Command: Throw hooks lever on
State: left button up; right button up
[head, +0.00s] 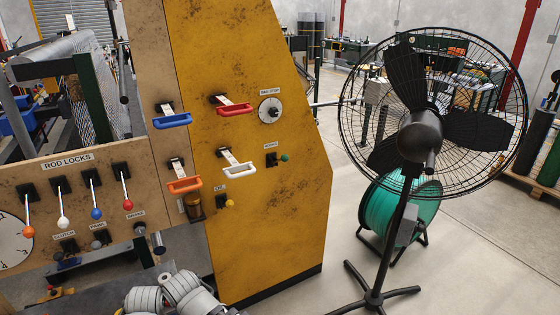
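The yellow machine panel (285,215) faces me. A small lever with a green knob (284,157) sticks out to the right from a dark plate on it. The small label above this lever (270,146) is blurred and appears to read HOOKS. Left of it are a white handle (238,170) and an orange handle (185,185). Above are a red handle (236,109) and a blue handle (173,120). A yellow-knobbed lever (230,203) sits lower, by a small label. Neither of my grippers is in view.
A black pedestal fan (420,140) stands right of the panel, with a green reel (385,225) behind it. At left is a rod locks panel (95,190) with several coloured knobs. Grey rolls (165,295) lie at the bottom. Floor between panel and fan is clear.

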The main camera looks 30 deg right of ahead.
aim_at(285, 158)
jog(key=i+j, duration=0.1)
jog(key=i, duration=0.4)
jog(key=z, duration=1.75)
